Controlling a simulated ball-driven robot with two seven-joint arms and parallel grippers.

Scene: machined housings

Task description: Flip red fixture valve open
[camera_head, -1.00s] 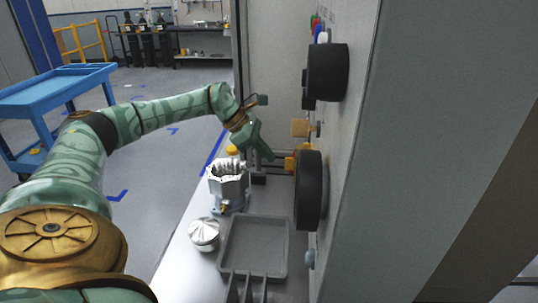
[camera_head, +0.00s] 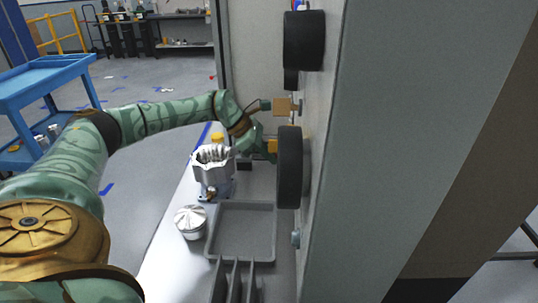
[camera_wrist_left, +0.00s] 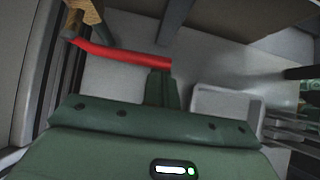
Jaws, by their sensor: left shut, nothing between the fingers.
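The red valve handle (camera_wrist_left: 122,54) is a bar running across the upper left of the left wrist view, joined at its left end to a brass-coloured part (camera_wrist_left: 84,12). My left gripper (camera_wrist_left: 161,75) is shut and empty, its fingertips right at the handle's free right end. I cannot tell whether they touch. The red handle cannot be made out there. My right gripper is not in view.
Black round wheels (camera_head: 290,167) stick out from the panel (camera_head: 318,120). On the bench (camera_head: 160,255) are a machined housing (camera_head: 213,178), a silver domed part (camera_head: 190,221) and a grey tray (camera_head: 243,232) with dividers. A blue cart (camera_head: 40,80) stands at left.

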